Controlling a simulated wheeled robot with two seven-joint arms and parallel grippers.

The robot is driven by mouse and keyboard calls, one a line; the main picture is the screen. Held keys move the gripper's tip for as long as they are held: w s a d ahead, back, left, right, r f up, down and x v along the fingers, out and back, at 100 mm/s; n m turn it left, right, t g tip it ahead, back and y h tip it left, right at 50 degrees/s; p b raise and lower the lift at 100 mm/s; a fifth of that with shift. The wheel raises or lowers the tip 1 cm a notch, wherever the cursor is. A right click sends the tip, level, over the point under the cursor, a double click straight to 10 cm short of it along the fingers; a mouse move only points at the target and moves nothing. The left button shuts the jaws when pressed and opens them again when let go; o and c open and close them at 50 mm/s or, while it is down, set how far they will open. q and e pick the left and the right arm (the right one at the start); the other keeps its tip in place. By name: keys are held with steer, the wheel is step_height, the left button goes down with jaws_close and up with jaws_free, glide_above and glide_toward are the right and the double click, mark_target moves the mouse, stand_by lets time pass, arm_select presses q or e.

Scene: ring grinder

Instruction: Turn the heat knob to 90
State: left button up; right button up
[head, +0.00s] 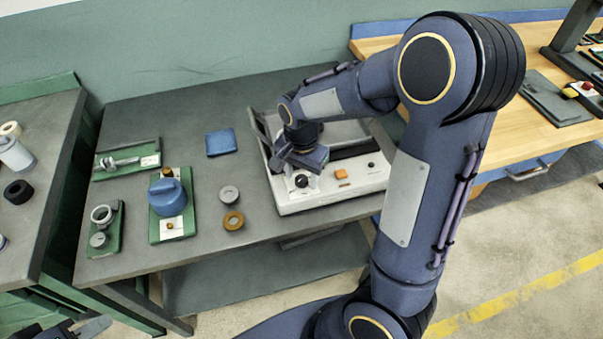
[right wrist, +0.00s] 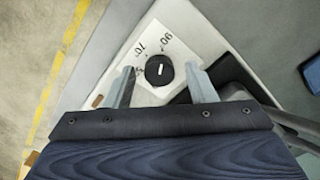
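The heat knob (head: 302,181) is a round black dial on the front left of a white machine (head: 335,197). In the right wrist view the knob (right wrist: 159,70) has a short white line, roughly upright in the picture, on the side of the printed 90 mark; 70 and a partly hidden mark lie to the left. My right gripper (head: 304,170) is over the knob. In the right wrist view its fingers (right wrist: 160,72) are open, one on each side of the knob, with gaps visible. My left gripper (head: 85,328) shows only partly at the bottom left edge.
An orange button (head: 341,174) sits on the panel right of the knob. My right arm hides part of the machine.

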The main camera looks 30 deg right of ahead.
mark_target(301, 179)
step_height(301, 179, up, 7)
steer(key=shift+r, duration=0.4)
steer(key=shift+s, duration=0.1)
stand_by(0.5)
